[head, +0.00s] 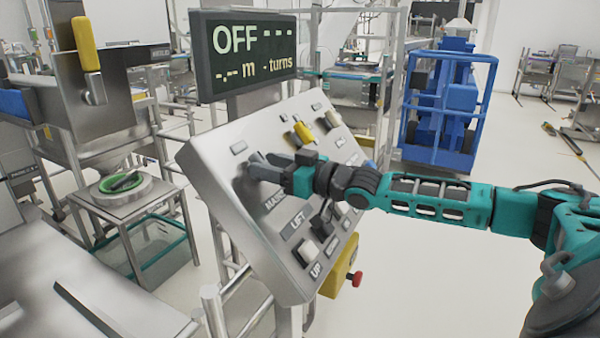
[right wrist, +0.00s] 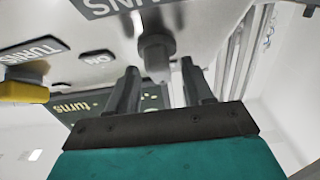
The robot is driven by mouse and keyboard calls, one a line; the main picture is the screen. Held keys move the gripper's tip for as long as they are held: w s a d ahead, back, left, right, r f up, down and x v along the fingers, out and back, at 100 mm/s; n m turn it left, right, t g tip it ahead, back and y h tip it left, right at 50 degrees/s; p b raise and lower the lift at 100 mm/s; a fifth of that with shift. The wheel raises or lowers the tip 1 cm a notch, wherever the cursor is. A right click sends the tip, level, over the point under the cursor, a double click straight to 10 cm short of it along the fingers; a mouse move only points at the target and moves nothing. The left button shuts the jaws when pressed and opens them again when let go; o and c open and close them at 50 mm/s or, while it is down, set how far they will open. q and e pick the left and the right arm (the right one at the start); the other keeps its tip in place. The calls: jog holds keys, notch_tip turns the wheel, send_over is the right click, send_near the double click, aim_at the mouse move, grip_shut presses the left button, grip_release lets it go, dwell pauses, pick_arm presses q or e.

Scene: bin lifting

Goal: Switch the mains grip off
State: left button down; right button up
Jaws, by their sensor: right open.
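The mains grip is a grey knob (right wrist: 156,52) on the sloping metal control panel (head: 222,165), beside a dark label whose letters show upside down in the right wrist view. In the head view my right gripper (head: 258,168) is over the panel's left part and mostly hides the knob. In the right wrist view the two dark fingers of this gripper (right wrist: 160,82) are apart, with the knob between and just ahead of their tips. I cannot tell whether they touch it. The display (head: 245,50) above the panel reads OFF with dashes. My left gripper is not in view.
The panel also carries a yellow grip (head: 303,133), a lift lever (head: 321,222) and several buttons. A red stop button (head: 356,278) sits on a yellow box below. A steel stand with a green-ringed dish (head: 122,185) is at left; a blue caged machine (head: 445,105) stands behind.

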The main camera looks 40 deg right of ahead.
jog(key=shift+v, duration=1.05)
jog(key=p+v, duration=0.2)
jog(key=v, duration=0.8)
jog(key=shift+s, duration=0.1)
dwell(0.4)
